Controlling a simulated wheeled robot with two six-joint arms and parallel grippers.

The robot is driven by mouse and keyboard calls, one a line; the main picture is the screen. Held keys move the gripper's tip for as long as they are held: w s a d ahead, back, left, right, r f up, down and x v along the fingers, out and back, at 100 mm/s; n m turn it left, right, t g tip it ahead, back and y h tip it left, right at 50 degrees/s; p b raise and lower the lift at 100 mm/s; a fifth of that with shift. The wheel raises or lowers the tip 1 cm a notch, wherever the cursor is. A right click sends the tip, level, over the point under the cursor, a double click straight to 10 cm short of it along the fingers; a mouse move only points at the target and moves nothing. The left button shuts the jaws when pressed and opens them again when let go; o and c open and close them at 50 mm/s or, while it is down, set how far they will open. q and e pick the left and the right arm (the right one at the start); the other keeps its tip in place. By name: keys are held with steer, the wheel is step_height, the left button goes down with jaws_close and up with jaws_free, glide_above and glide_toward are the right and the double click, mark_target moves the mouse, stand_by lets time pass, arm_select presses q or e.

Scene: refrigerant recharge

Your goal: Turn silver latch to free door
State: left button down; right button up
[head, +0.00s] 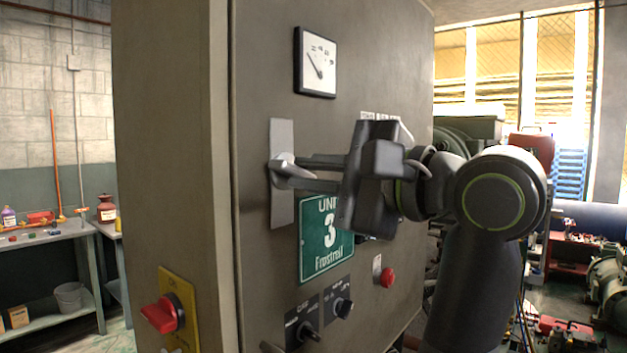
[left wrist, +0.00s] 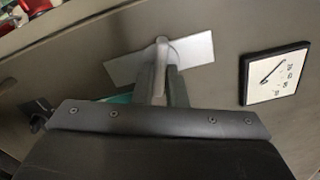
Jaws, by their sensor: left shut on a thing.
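The silver latch (head: 281,160) sits on an upright silver plate (head: 282,208) on the grey cabinet door (head: 263,60). My left gripper (head: 292,173) reaches it from the right in the head view, and its two fingers are shut on the latch handle. In the left wrist view the latch (left wrist: 162,42) shows between the fingertips (left wrist: 165,70), in front of its plate (left wrist: 197,48). The fingers hide part of the handle. The door looks closed. My right gripper is in neither view.
A dial gauge (head: 316,62) is above the latch. A green "Unit 3" sign (head: 325,240), black knobs (head: 343,307) and a red button (head: 387,277) lie below. A red switch (head: 163,314) is on the cabinet's left side. A workbench (head: 50,232) stands far left.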

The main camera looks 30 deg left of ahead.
arm_select(q)
steer(key=shift+r, duration=0.1)
steer(key=n+b, duration=0.1)
steer(key=n, duration=0.2)
steer(key=c, duration=1.5)
jaws_free()
steer(key=shift+d, duration=0.1)
steer(key=shift+c, duration=0.2)
steer(key=shift+d, duration=0.1)
steer(key=shift+d, duration=0.3)
steer(key=d, duration=0.8)
steer(key=shift+s+b, duration=0.35)
steer(key=shift+b, duration=0.05)
